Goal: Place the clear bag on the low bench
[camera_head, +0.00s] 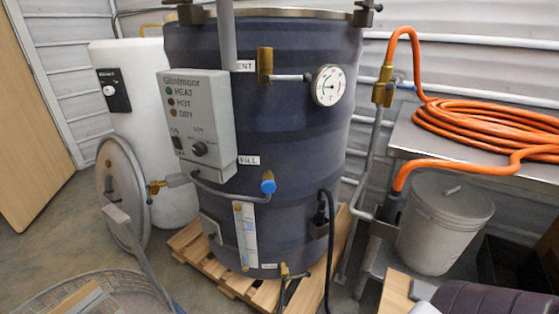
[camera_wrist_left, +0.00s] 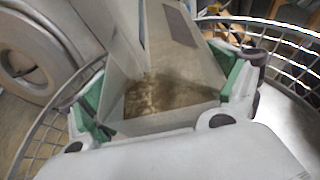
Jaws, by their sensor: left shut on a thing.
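In the left wrist view my left gripper (camera_wrist_left: 163,98) has its green-padded fingers on either side of a clear bag (camera_wrist_left: 165,125). It is shut on the bag, which has brown, crumbly contents low down and clear film above. The bag is above or inside a wire basket (camera_wrist_left: 292,42); I cannot tell which. My left gripper and the bag do not show in the head view. My right gripper is in neither view. A low wooden surface (camera_head: 396,292) shows at the head view's bottom edge; I cannot tell whether it is the low bench.
The wire basket (camera_head: 48,293) is at lower left, beside a round lid (camera_head: 120,185). A dark drum (camera_head: 290,150) stands on a pallet (camera_head: 195,250) in the middle. At right, a metal table (camera_head: 410,145) bears an orange hose (camera_head: 480,118), near a grey bin (camera_head: 440,235).

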